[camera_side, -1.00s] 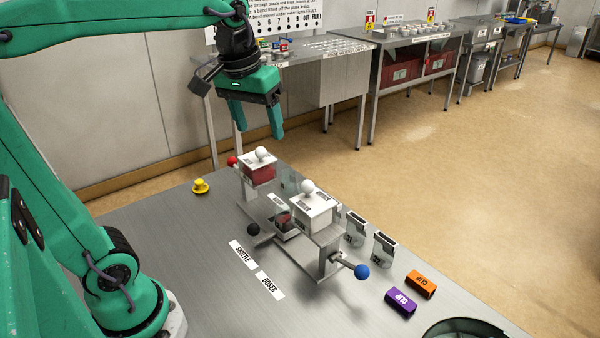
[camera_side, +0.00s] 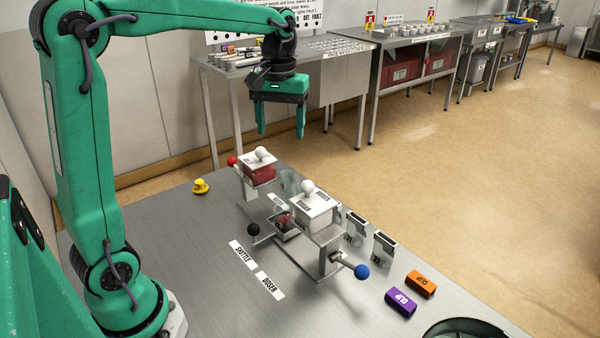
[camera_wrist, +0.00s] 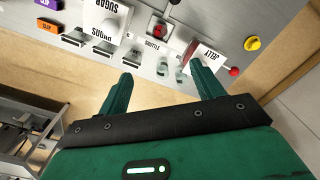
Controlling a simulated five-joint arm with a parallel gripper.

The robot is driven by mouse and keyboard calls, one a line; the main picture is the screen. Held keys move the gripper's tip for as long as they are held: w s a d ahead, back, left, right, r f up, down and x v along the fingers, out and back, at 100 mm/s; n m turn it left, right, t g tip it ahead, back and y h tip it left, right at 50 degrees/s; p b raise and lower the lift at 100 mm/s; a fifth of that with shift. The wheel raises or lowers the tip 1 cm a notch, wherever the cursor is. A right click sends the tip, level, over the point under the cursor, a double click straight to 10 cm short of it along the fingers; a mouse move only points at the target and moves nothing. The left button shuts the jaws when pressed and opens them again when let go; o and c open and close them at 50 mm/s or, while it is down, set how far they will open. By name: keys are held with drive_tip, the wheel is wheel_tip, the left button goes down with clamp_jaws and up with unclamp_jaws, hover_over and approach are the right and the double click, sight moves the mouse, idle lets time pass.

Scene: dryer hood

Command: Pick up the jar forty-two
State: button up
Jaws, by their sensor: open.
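Several small clear jars with dark tops stand along the far side of the steel table. Two are plain in the side view, a left one (camera_side: 355,230) and a right one (camera_side: 384,247); others are partly hidden behind the machine. I cannot read which jar is forty-two. The wrist view shows jars in a row, one at the left (camera_wrist: 73,39), one beside it (camera_wrist: 102,47), and clear ones near the fingers (camera_wrist: 162,68). My gripper (camera_side: 281,134) is open and empty, pointing down, well above and beyond the machine. Its fingers also show in the wrist view (camera_wrist: 160,74).
A machine with a red-filled box (camera_side: 258,174) and a white box (camera_side: 312,212) stands mid-table. It has a red knob (camera_side: 232,161), black knob (camera_side: 253,229) and blue knob (camera_side: 362,272). Purple (camera_side: 400,302) and orange (camera_side: 421,284) clips lie right. A yellow knob (camera_side: 200,187) is left.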

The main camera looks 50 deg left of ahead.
approach(283, 209)
wheel_tip(283, 209, down, 6)
drive_tip(key=shift+d+r, duration=0.1)
drive_tip(key=shift+r, duration=0.15)
idle(0.4)
drive_tip(key=shift+f, duration=0.1)
drive_tip(key=shift+f, duration=2.45)
drive_tip(key=c, duration=1.1)
